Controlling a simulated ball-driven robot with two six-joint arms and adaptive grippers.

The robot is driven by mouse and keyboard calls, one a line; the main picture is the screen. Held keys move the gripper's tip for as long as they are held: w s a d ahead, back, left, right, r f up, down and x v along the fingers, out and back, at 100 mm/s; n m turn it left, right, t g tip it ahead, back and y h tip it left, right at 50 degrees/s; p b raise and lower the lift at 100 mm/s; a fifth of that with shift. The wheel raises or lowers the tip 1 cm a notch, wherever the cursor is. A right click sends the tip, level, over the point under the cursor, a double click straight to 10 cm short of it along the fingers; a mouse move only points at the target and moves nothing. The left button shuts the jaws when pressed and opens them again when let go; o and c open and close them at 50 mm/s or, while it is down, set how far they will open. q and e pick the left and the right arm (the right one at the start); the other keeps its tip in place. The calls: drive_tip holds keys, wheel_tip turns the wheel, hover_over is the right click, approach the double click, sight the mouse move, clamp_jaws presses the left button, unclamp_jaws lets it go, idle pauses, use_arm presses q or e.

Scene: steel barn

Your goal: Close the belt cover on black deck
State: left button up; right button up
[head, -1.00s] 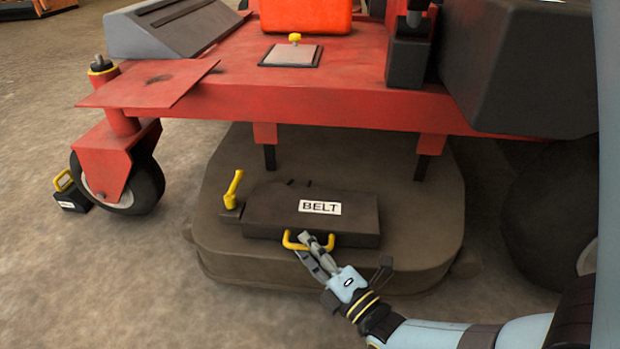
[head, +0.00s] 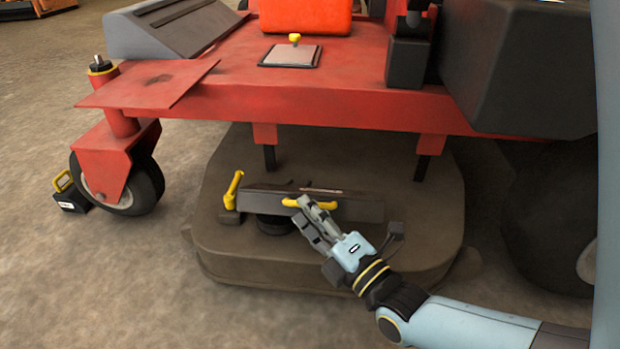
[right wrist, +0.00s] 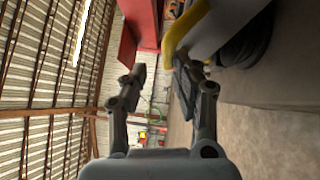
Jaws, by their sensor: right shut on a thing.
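The dark belt cover (head: 360,210) on the black deck (head: 420,245) is tilted with its front edge raised, and its label shows only as a thin edge. A dark round part (head: 275,224) shows beneath it. My right gripper (head: 301,206) is shut on the cover's yellow handle (head: 325,204). In the right wrist view the yellow handle (right wrist: 176,38) is at the fingertips, with the cover (right wrist: 225,20) beside it. A yellow latch lever (head: 234,189) stands upright at the cover's left end. My left gripper is out of view.
The red mower frame (head: 330,112) overhangs the deck at the back. A front caster wheel (head: 140,185) stands left, with a small black box with a yellow handle (head: 68,192) beside it. A large dark tyre (head: 545,210) is at right. Open floor lies in front.

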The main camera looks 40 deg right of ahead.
drive_tip(key=shift+r, duration=0.35)
